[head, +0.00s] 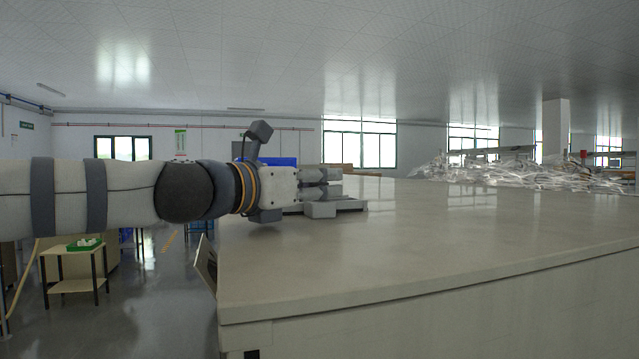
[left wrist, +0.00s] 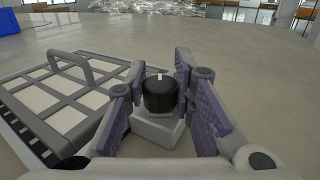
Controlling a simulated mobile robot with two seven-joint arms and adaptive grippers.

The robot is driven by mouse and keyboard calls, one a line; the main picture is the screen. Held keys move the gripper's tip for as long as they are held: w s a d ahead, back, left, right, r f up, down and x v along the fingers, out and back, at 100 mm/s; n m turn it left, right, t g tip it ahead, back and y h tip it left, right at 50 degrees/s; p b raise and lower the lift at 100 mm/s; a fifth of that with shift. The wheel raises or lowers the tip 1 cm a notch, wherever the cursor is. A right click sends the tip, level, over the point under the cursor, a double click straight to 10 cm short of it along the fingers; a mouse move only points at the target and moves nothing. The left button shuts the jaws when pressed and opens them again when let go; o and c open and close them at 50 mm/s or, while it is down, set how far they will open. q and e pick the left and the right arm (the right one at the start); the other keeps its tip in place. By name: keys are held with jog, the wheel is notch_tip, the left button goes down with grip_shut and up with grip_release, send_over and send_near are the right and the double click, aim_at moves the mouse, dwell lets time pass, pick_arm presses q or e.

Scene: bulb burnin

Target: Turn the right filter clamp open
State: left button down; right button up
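A short black knob (left wrist: 160,97) with a white mark on top stands on a small pale block (left wrist: 157,130), beside a flat grey frame (left wrist: 88,107). I take the knob and block to be the right filter clamp. My left gripper (left wrist: 161,80) has one purple-padded finger on each side of the knob. The pads appear to touch its sides, and the far side of the contact is hidden. In the head view my left gripper (head: 322,184) reaches from the left over the table, at the block (head: 320,210). My right gripper is in neither view.
The grey frame holds pale square panels and has an arched handle (left wrist: 72,62). The wide table top (head: 450,225) is clear to the right. A heap of clear wrapped material (head: 520,172) lies at its far side. A blue bin (left wrist: 8,22) shows at the left wrist view's upper left.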

pick_arm(q)
jog(key=shift+r+m+g+h, duration=0.1)
jog(key=shift+m+g+h, duration=0.2)
jog(key=shift+h, duration=0.1)
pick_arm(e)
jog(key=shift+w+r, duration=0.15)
pick_arm(q)
jog(key=shift+m+g+h, duration=0.3)
jog(key=shift+m+g, duration=0.1)
jog(key=shift+m+g+h+p, duration=0.3)
jog(key=shift+m+g+h, duration=0.35)
jog(key=shift+g, duration=0.25)
jog(key=shift+w+f+m+g+h, duration=0.1)
jog(key=shift+f+m+g+h, duration=0.15)
jog(key=shift+m+g+h, duration=0.4)
jog(key=shift+f+m+g+b, duration=0.1)
jog(key=shift+m+g+b, duration=0.4)
jog(key=shift+g, duration=0.45)
jog(key=shift+r+m+g+h+b, duration=0.25)
jog(key=shift+m+g+h, duration=0.25)
jog(key=shift+g, duration=0.3)
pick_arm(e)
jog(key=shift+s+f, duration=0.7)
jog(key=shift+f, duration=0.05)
